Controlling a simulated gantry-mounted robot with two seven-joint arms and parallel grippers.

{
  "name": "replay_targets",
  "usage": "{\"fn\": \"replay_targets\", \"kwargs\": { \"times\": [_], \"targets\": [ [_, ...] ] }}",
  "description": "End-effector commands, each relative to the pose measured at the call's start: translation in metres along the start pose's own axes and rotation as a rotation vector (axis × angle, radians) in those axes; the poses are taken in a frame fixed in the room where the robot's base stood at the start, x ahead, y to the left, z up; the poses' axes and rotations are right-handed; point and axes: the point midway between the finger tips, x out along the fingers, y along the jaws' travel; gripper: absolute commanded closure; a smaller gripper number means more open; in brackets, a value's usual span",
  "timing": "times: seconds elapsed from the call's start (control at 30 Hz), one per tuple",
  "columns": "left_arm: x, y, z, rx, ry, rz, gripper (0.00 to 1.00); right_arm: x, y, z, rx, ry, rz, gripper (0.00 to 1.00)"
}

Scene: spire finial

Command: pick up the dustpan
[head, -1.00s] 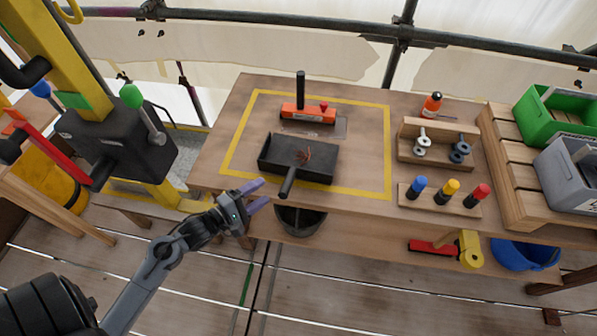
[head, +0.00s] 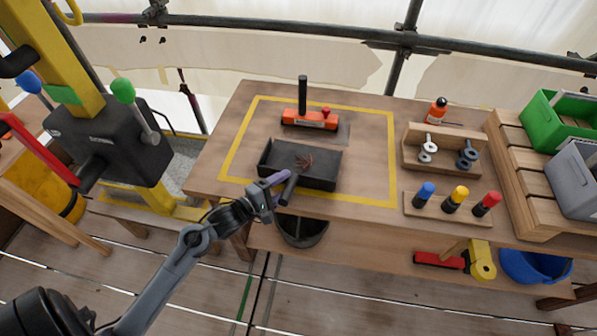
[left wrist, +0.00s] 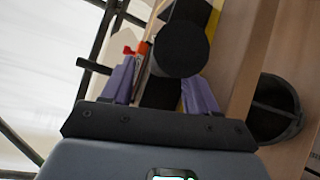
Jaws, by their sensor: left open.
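In the left wrist view the handle's round end (left wrist: 180,48) fills the space ahead of and between the two purple fingers (left wrist: 160,88). I cannot tell whether the fingers touch it. My right gripper is not in view.
An orange-and-black tool (head: 310,119) with an upright handle stands behind the dustpan. Wooden racks (head: 440,165) with small parts and colored pegs stand to the right. A dark bucket (head: 302,230) is below the bench's front edge. A lever box (head: 110,140) stands at left.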

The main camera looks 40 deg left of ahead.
Motion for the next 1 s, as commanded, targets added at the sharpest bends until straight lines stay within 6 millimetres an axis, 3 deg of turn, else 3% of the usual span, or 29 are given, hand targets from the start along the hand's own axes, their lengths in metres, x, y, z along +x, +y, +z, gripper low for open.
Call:
{"fn": "replay_targets", "kwargs": {
  "times": [0.13, 0.43, 0.83, 1.0],
  "targets": [
    [0.015, -0.001, 0.0, 0.0, 0.0, 0.001, 0.41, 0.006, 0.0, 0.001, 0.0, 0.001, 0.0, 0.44],
    [0.018, -0.001, 0.0, 0.0, 0.001, -0.001, 0.41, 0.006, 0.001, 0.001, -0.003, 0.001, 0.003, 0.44],
    [0.018, -0.001, 0.0, 0.0, 0.001, -0.001, 1.0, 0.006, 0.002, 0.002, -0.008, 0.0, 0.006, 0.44],
    [0.018, 0.0, 0.0, 0.0, 0.0, 0.0, 1.0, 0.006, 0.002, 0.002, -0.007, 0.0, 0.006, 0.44]
  ]
}}
